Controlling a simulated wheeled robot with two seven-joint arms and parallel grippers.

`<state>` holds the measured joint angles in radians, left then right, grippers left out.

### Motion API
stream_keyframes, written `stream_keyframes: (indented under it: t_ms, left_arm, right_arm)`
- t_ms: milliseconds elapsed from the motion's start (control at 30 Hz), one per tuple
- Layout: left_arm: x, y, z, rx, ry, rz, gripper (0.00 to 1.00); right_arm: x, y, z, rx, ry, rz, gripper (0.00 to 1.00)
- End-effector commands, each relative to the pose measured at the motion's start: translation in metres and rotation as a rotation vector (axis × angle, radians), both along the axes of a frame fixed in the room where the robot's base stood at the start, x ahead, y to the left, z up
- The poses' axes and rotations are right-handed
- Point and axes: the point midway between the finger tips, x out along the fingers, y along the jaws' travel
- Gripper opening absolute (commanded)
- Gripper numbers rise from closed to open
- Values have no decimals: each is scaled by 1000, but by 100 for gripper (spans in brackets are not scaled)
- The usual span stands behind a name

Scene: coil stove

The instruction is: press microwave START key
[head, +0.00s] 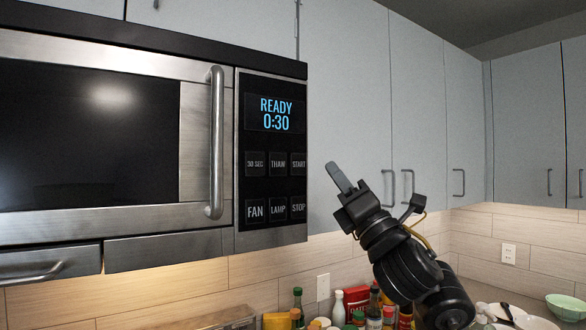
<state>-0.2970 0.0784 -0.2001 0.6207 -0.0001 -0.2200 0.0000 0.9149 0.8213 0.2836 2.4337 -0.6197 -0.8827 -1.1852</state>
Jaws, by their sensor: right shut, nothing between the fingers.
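The microwave (195,145) is mounted under the upper cabinets at the left, with its door closed. Its black control panel (272,228) has a display (275,114) reading "READY 0:30". The START key (298,164) is at the right end of the upper key row, beside THAW (278,163) and above STOP (298,208). My right gripper (339,177) is shut and empty, its fingertips pointing up and left. It appears to the right of the panel, at about the START key's height in the picture, and apart from it. My left gripper is not in view.
A vertical door handle (216,143) stands out left of the panel. Grey cabinets (345,95) line the wall behind my right gripper. Several bottles and jars (375,300) crowd the counter below. Bowls (565,307) sit at the lower right. The space between gripper and panel looks clear.

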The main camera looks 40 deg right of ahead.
Motion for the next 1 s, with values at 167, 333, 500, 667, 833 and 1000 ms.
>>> stream_keyframes:
  t_ms: [167,333,500,667,833,1000]
  left_arm:
    - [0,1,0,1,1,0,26]
    - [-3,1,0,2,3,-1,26]
    - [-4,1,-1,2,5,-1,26]
    - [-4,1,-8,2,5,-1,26]
    - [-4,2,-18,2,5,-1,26]
    - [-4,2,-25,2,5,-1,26]
  right_arm:
    - [-7,2,11,-34,-27,-17,0]
    - [-6,3,10,-32,-27,-15,0]
    - [-4,2,9,-30,-25,-15,0]
    - [7,0,7,-25,-24,-14,0]
    - [29,-3,7,-24,-25,-13,0]
    - [52,-5,7,-26,-23,-14,0]
